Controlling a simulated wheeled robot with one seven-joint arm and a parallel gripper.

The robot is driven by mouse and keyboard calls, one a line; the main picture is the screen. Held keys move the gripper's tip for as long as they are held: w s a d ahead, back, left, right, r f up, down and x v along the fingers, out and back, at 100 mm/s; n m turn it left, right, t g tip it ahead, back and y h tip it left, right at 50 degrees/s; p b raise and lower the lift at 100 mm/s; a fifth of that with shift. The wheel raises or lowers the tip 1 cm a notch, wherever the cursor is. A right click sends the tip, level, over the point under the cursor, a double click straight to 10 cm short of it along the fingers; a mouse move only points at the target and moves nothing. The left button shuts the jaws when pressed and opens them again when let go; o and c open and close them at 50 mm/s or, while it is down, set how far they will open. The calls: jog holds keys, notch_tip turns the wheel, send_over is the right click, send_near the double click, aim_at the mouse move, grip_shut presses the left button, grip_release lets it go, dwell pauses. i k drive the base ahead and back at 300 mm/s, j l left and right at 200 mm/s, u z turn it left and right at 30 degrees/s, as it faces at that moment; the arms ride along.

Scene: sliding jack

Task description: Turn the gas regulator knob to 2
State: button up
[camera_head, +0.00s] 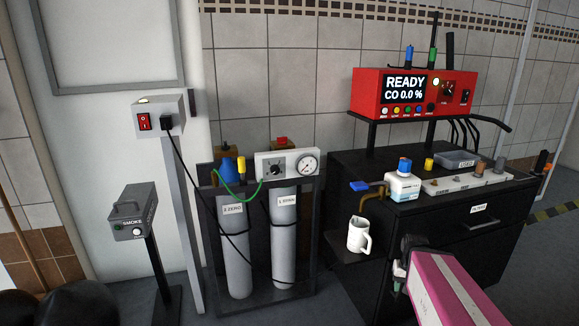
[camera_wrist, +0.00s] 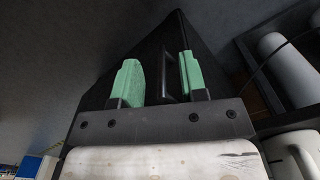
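The gas regulator is a white panel (camera_head: 262,157) above two grey cylinders, with a dark round knob (camera_head: 274,171) on its left half and a round gauge (camera_head: 308,166) on its right. Small markings circle the knob, but its setting is too small to read. My gripper (camera_head: 399,270) is at the lower right in the head view, in front of the black cabinet and well apart from the knob. In the wrist view my gripper (camera_wrist: 160,78) has two green fingers spread apart with nothing held between them. The knob is not visible in the wrist view.
The left cylinder (camera_head: 235,255) and right cylinder (camera_head: 283,240) stand in a black rack. A white mug (camera_head: 358,236) sits on a side shelf of the black cabinet (camera_head: 440,235), between my gripper and the rack. A red analyzer (camera_head: 367,92) reads READY. Cables hang before the cylinders.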

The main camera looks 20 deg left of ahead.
aim_at(274, 169)
jog(key=k+j+u, duration=0.25)
jog(key=j, duration=0.6)
jog(key=j+u, duration=0.2)
jog(key=j, duration=0.6)
